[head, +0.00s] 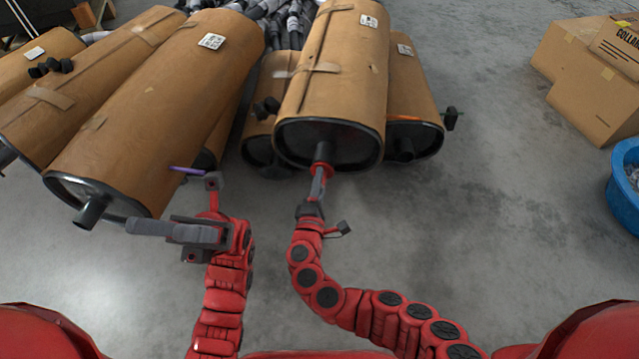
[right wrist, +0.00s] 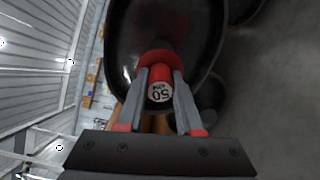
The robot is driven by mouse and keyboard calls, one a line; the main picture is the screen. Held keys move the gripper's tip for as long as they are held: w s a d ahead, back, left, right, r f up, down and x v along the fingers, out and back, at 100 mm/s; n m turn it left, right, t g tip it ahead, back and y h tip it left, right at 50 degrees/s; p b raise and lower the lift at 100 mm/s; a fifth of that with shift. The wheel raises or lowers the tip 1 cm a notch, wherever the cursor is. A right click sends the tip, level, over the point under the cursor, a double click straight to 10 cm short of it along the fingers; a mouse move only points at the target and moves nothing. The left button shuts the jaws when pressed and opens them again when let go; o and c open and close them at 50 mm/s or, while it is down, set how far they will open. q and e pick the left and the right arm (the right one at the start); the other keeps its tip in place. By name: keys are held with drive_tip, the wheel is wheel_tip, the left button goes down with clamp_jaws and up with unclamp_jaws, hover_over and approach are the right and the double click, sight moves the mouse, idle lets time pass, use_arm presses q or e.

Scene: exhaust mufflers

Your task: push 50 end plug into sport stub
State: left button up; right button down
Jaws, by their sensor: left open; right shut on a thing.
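My right gripper (head: 320,180) is shut on a red 50 end plug (head: 323,168), whose round white label reads 50 in the right wrist view (right wrist: 158,91). The plug's wide red collar is against or very close to the dark stub (head: 322,150) on the end of the middle brown-wrapped muffler (head: 336,70). How deep the plug sits in the stub is hidden. In the right wrist view, both grey fingers (right wrist: 159,98) flank the plug. My left gripper (head: 158,200) is open and empty, in front of the large left muffler (head: 150,120).
Other wrapped mufflers lie left and right, with a right one (head: 408,90) close beside the middle one. Cardboard boxes (head: 580,75) and a blue tub (head: 624,190) stand far right. The concrete floor (head: 500,200) between is clear.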

drive_tip(key=shift+w+d, duration=0.1)
drive_tip(key=shift+w, duration=0.35)
drive_tip(key=shift+c, duration=2.4)
unclamp_jaws()
